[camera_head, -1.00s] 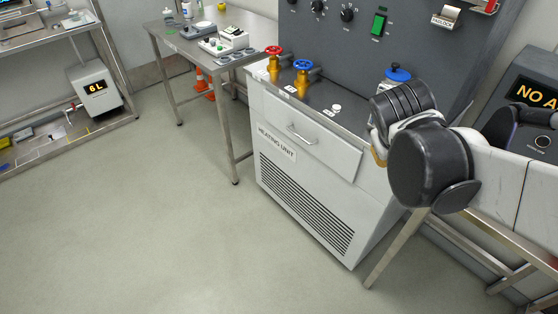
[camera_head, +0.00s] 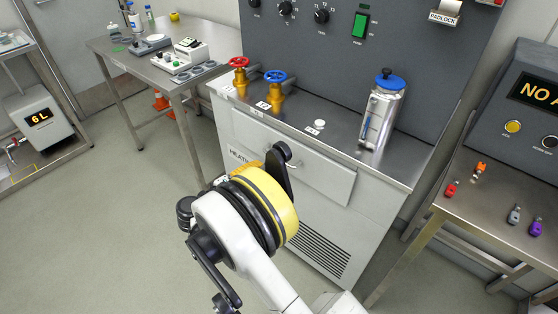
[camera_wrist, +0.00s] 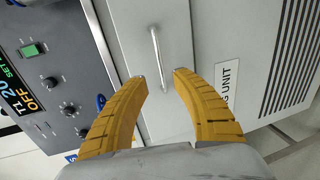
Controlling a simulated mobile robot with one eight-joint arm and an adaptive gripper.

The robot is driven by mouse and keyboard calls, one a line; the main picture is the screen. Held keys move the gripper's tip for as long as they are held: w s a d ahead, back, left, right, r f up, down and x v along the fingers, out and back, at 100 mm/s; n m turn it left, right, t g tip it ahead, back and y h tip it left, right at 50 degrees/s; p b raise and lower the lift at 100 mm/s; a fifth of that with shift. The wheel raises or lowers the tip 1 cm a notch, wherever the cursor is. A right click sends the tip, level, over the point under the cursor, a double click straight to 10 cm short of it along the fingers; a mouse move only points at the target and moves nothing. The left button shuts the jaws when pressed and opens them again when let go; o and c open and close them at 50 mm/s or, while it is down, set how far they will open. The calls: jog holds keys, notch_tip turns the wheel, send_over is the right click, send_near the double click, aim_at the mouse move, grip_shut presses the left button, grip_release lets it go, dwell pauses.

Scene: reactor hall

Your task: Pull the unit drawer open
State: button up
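The heating unit's drawer (camera_head: 325,178) has a pale front below the steel top and appears closed. Its metal bar handle (camera_wrist: 156,55) shows in the wrist view, with its lower end in line with the gap between my fingertips. My gripper (camera_wrist: 160,79) has two yellow fingers, spread apart and empty. The handle seems to lie just beyond or between the tips; I cannot tell which. In the head view my arm's end is in front of the drawer's left part and hides much of the handle (camera_head: 290,163) and the fingertips.
On the unit's top stand a red valve (camera_head: 238,72), a blue valve (camera_head: 275,88) and a blue-lidded metal canister (camera_head: 383,108). A side table (camera_head: 135,62) is at left. A right-hand table (camera_head: 470,225) holds small coloured items. Floor is clear at lower left.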

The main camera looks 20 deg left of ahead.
aim_at(279, 159)
jog(key=b+x, duration=0.3)
jog(key=x, duration=0.7)
jog(key=shift+w+d, duration=0.15)
jog(key=shift+w, duration=0.2)
jog(key=shift+c, duration=0.5)
grip_shut()
